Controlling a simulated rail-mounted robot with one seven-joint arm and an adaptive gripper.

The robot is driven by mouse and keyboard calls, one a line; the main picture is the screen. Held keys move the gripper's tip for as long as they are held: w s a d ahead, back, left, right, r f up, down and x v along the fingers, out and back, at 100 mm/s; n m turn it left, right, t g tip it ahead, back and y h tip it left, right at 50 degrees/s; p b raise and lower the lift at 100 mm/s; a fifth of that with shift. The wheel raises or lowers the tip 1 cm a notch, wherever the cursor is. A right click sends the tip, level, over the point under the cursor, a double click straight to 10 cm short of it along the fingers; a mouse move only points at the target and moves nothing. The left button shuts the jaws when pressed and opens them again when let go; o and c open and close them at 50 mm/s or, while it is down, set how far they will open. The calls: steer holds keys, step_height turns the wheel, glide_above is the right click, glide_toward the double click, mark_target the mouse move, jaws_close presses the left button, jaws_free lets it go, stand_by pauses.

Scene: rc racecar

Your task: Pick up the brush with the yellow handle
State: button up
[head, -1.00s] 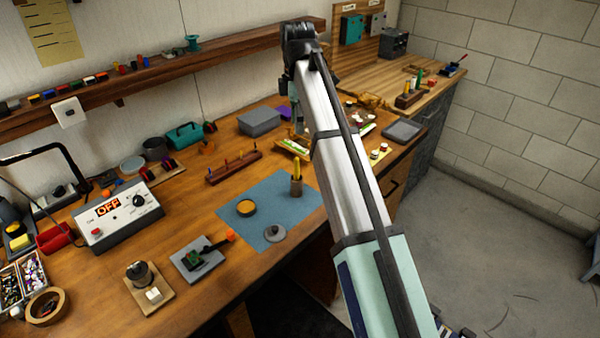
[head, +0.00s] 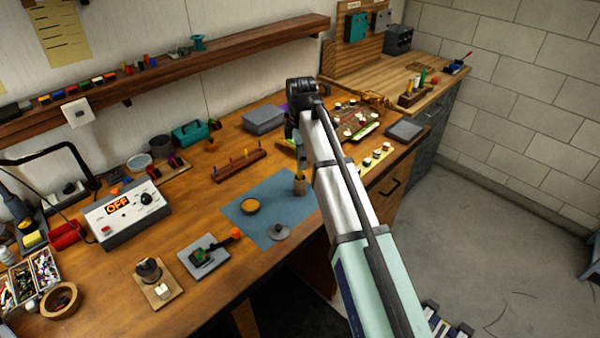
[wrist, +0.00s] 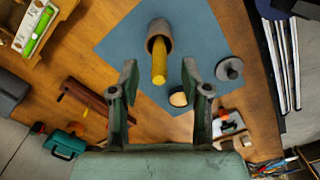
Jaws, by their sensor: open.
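The brush's yellow handle (wrist: 159,66) stands up out of a brownish cup (wrist: 160,36) in the wrist view. The brush head is hidden inside the cup. The cup also shows in the head view (head: 299,188), near the right edge of the blue mat (head: 243,218). My gripper (wrist: 160,78) is open, its two fingers on either side of the handle's line and apart from it. In the head view my arm reaches over the bench and the gripper hangs just above the cup, covering most of the handle.
On the mat are a small round tin with yellow contents (head: 250,206) and a grey lid (head: 280,232). A wooden rack (head: 239,165) and a grey box (head: 263,120) stand behind. A circuit-like board (head: 358,118) lies to the right of my arm.

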mark_target(300, 175)
steer(key=shift+a+f+p, duration=0.1)
steer(key=shift+f+p, duration=0.9)
steer(key=shift+f, duration=1.35)
steer(key=c, duration=0.8)
